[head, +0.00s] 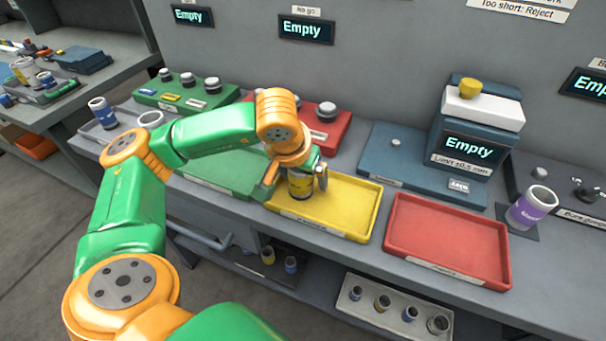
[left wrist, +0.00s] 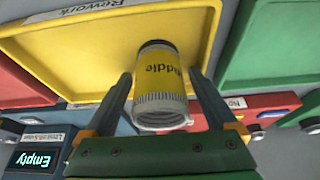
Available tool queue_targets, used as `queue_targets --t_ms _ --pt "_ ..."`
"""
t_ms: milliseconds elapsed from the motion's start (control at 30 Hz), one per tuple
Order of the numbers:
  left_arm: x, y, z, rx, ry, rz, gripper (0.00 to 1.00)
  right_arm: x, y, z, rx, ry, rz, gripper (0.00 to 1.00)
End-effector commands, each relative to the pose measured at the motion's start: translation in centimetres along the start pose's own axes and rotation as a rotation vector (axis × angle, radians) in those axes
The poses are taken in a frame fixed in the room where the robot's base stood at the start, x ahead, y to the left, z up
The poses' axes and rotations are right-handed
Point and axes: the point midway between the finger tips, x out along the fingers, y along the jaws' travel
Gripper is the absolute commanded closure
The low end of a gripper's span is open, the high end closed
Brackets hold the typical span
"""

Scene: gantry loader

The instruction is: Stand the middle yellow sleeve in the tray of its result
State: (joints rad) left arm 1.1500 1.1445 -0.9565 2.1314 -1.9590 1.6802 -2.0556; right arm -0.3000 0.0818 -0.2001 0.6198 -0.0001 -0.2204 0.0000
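The middle yellow sleeve (head: 300,186), a grey cylinder with a yellow band, is at the left end of the yellow tray (head: 352,208) and looks upright on its floor. In the left wrist view the sleeve (left wrist: 160,85) shows part of the word "Middle", and the yellow tray (left wrist: 95,60) behind it is labelled "Rework". My left gripper (head: 297,177) is around the sleeve from above, one finger on each side. Narrow gaps seem to show between the fingers and the sleeve, so it looks open. My right gripper is not in view.
A green tray (head: 222,166) lies left of the yellow one, a red tray (head: 447,238) right of it. Behind stand a red block with knobs (head: 328,133) and a blue gauge (head: 470,150) reading "Empty". A purple-banded sleeve (head: 531,208) stands at the right.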

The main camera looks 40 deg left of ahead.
Motion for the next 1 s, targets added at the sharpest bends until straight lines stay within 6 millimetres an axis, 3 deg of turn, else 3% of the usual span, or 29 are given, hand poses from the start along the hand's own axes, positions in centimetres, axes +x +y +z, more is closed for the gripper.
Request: queue_targets --t_ms 233,367,800,1000 --pt "-0.1 0.0 -0.1 0.0 0.0 0.0 0.09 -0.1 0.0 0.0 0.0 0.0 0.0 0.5" --pt "-1.2 0.1 -0.3 -0.001 0.004 0.002 0.09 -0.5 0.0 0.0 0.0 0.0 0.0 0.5" --pt "-11.4 0.0 -0.4 0.0 0.004 0.001 0.09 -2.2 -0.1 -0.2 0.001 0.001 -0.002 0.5" --pt "-12.4 0.0 -0.2 0.001 0.001 0.0 0.09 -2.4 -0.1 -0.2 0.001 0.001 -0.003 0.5"
